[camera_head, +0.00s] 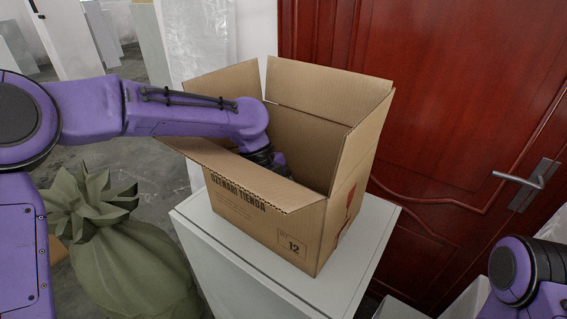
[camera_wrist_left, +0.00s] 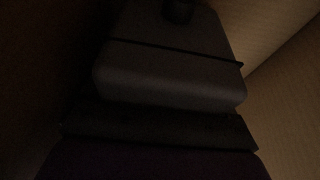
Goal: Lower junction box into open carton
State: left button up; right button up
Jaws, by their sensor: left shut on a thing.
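The open carton (camera_head: 268,215) stands upright with its flaps raised, the front flap leaning outward. My left arm reaches over its left side, and my left gripper is down inside it, hidden by the front wall and flap in the head view. In the dark left wrist view, a grey box-like thing, the junction box (camera_wrist_left: 170,75), sits at my left gripper (camera_wrist_left: 160,125), which is shut on it. Carton wall (camera_wrist_left: 285,60) shows to its right. Whether the box touches the carton floor cannot be seen. Only part of my right arm shows at lower right in the head view; its gripper is out of view.
The carton stands on a white pedestal (camera_head: 210,240). A tied green sack (camera_head: 125,250) is on the floor at left. A red door (camera_head: 430,90) with a metal handle (camera_head: 525,185) is close behind and right. Wrapped white objects (camera_head: 200,40) stand behind.

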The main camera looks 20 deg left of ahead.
pick_arm(q)
jog(key=shift+f, duration=0.4)
dwell(0.3)
jog(key=o, duration=1.7)
jog(key=shift+o, duration=0.2)
